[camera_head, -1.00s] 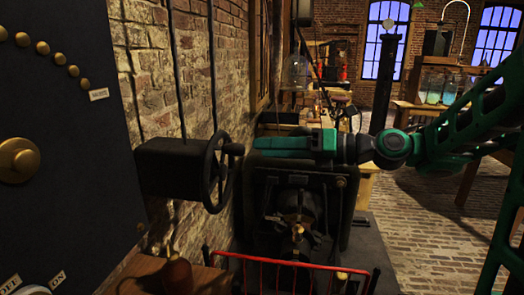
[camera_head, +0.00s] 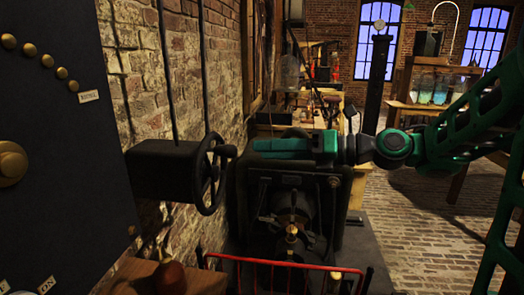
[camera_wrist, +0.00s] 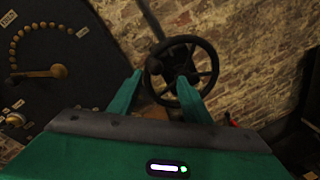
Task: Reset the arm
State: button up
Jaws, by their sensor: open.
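My gripper (camera_head: 252,150) is green and reaches in from the right in the head view, level with the black handwheel (camera_head: 211,173) on the wall box (camera_head: 163,170). In the wrist view its two green fingers (camera_wrist: 160,90) stand apart with nothing held between them. The handwheel (camera_wrist: 182,72) shows beyond and between the fingertips there. In the head view the fingertips are close to the wheel's right side; I cannot tell from this whether they touch it.
A dark panel (camera_head: 60,150) with brass studs stands at the left. A red rail (camera_head: 285,264) and a dark machine (camera_head: 292,205) lie below my arm. A brick wall (camera_head: 225,60) runs behind the wheel. Jars (camera_head: 425,97) stand on a shelf at the right. Brick floor is open at the right.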

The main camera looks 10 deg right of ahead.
jog(key=s+d+f+n+g+h, duration=0.1)
jog(key=s+d+f+n+h, duration=0.2)
jog(key=d+f+n+h, duration=0.35)
jog(key=s+d+f+n+g+h, duration=0.1)
jog(key=s+d+f+n+h, duration=0.25)
jog(key=d+f+n, duration=0.5)
jog(key=s+d+f+n+g+h, duration=0.2)
jog(key=s+d+n, duration=0.2)
jog(key=s, duration=0.6)
jog(key=s+d+f+n+g+h, duration=0.2)
jog(key=s+d+n, duration=0.3)
jog(key=s+d, duration=0.4)
jog(key=s+f+g, duration=0.1)
jog(key=s, duration=0.1)
jog(key=shift+s+d+f+h, duration=0.25)
jog(key=shift+s+f+h, duration=0.05)
jog(key=shift+f+h, duration=0.1)
jog(key=shift+w+f, duration=0.2)
jog(key=shift+w, duration=0.5)
